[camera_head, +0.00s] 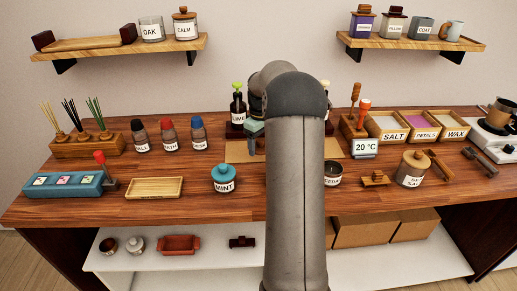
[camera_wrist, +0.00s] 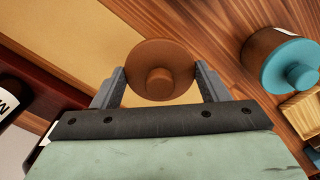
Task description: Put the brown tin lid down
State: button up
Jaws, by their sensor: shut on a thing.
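The brown tin lid (camera_wrist: 160,72), round with a small knob, sits between the two fingers of my gripper (camera_wrist: 161,84) in the wrist view. My gripper is shut on it, knob facing the camera. Below the lid are a tan mat and the wooden table top; I cannot tell the gap under it. In the head view my gripper (camera_head: 253,147) is over the mat (camera_head: 237,154), partly hidden by my arm, and the lid cannot be made out. An open dark tin (camera_head: 333,173) stands right of my arm.
The teal-lidded MINT jar (camera_head: 224,179) stands in front of the mat; it also shows in the wrist view (camera_wrist: 285,62). A LIME bottle (camera_head: 238,113) stands behind in a dark rack. A shallow wooden tray (camera_head: 155,187) lies to the left. A 20 °C display (camera_head: 365,148) stands to the right.

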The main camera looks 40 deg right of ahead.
aim_at(258, 158)
jog(key=shift+w+d+f, duration=0.2)
jog(key=shift+w+f, duration=0.55)
jog(key=shift+f, duration=0.15)
jog(key=shift+w+f+p, duration=0.15)
jog(key=shift+f+p, duration=0.15)
jog(key=shift+f, duration=1.35)
jog(key=shift+f, duration=0.15)
jog(key=o, duration=1.1)
